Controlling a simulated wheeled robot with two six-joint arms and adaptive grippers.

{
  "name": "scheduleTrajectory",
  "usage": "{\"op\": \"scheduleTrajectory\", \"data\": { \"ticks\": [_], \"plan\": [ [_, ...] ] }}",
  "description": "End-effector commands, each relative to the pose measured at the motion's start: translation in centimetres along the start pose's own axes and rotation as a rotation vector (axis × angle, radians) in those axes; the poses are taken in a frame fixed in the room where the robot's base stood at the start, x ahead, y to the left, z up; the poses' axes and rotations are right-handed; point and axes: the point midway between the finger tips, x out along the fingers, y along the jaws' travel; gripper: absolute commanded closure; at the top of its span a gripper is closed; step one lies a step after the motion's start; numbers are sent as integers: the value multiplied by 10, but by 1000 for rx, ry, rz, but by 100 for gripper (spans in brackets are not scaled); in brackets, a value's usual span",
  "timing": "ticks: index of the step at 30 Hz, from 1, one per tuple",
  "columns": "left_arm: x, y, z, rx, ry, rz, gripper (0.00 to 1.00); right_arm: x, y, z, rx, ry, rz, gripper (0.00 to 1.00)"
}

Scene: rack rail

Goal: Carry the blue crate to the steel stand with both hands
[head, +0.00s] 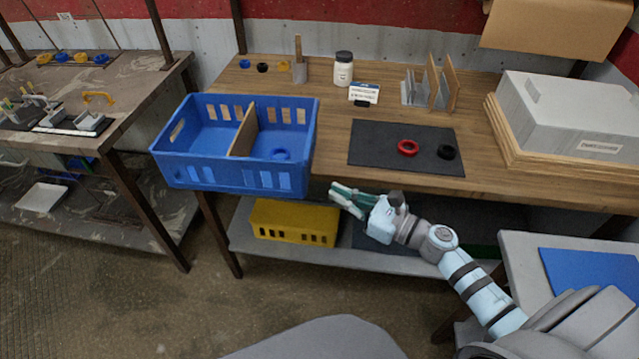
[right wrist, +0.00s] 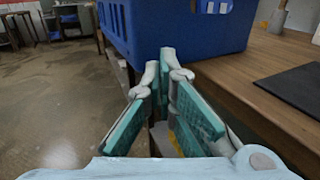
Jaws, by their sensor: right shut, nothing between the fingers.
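The blue crate (head: 222,176) sits on the left end of the wooden bench, its left and front parts overhanging the edge. It has slotted walls, a brown divider and a blue ring inside. My right gripper (head: 338,198) is shut and empty, right of the crate's front right corner, apart from it and near the bench's front edge. In the right wrist view, the crate (right wrist: 185,28) stands beyond the closed fingertips (right wrist: 168,62). A grey stand (head: 516,262) with a blue mat (head: 595,278) is at the lower right; I cannot tell if it is steel. My left gripper is not in view.
The bench (head: 330,130) holds a black mat (head: 380,150) with a red ring (head: 407,148) and a black ring (head: 446,152). A grey box (head: 570,115) stands on its right. A yellow crate (head: 294,222) is on the lower shelf. Open floor lies in front.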

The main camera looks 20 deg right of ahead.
Motion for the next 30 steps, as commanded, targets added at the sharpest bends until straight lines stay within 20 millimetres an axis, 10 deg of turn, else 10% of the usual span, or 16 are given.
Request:
{"op": "scheduleTrajectory", "data": {
  "ticks": [9,30],
  "plan": [
    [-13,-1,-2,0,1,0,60,50,0,1,2,0,0,100],
    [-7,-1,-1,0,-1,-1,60,74,0,-1,0,2,0,100]
  ]
}}
